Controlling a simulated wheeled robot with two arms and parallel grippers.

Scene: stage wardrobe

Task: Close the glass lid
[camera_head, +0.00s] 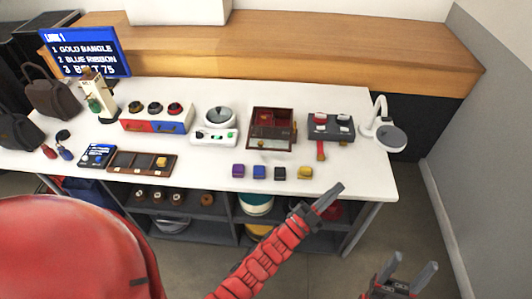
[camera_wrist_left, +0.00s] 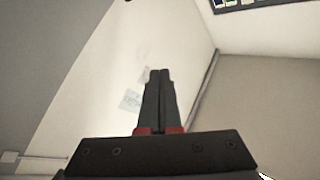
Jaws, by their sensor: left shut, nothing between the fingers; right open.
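A dark red-brown box (camera_head: 251,131) with a red compartmented inside stands on the white table, right of centre in the head view. A glassy pane seems to show at its front part, but I cannot tell exactly how the lid is angled. My right gripper (camera_head: 414,262) is open and empty at the lower right, away from the table.
A white scale (camera_head: 214,135) stands left of the box, and a dark tray with red and white pieces (camera_head: 331,128) stands right of it. Several small coloured blocks (camera_head: 259,172) line the front. A white lamp (camera_head: 390,137) stands at the right end. Shelves lie below the tabletop.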

